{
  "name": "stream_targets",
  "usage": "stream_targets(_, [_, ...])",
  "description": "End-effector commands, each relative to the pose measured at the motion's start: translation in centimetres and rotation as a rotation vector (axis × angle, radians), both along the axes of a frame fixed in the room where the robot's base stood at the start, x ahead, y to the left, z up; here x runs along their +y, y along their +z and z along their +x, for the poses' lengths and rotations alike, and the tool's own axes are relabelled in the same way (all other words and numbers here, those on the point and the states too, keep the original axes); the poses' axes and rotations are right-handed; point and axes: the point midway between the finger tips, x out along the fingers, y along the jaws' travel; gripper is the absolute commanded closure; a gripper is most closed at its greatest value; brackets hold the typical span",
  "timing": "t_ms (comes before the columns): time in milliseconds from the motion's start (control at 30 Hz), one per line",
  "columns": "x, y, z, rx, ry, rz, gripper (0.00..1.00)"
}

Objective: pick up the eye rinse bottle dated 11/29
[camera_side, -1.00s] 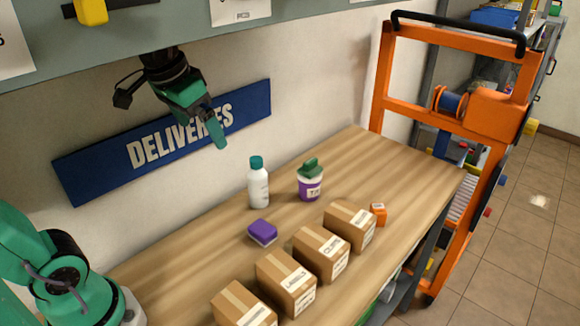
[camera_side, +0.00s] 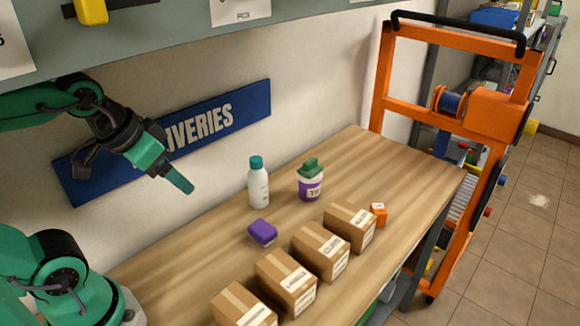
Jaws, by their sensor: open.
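A white bottle with a green cap (camera_side: 259,184) stands upright on the wooden table, near the wall. It is the only bottle of this kind in view, and I cannot read any date on it. My gripper (camera_side: 178,180) hangs in the air to the left of the bottle, at about its height in the picture, apart from it and pointing down to the right. Its green finger shows, and nothing is seen between the jaws.
A purple and white tub with a green lid (camera_side: 310,186) stands right of the bottle. A purple block (camera_side: 262,231) lies in front. Several cardboard boxes (camera_side: 288,280) line the front edge, with a small orange box (camera_side: 378,213) beyond. An orange frame (camera_side: 455,75) stands at right.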

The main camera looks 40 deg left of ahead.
Motion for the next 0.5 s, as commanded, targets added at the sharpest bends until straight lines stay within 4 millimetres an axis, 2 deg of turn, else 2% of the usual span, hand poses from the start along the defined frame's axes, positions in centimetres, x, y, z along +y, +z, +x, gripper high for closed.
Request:
stream_targets(267, [0.0, 0.1, 0.2, 0.004, 0.000, 0.001, 0.27])
stream_targets(500, [0.3, 0.7, 1.9, 0.043, 0.002, 0.004, 0.27])
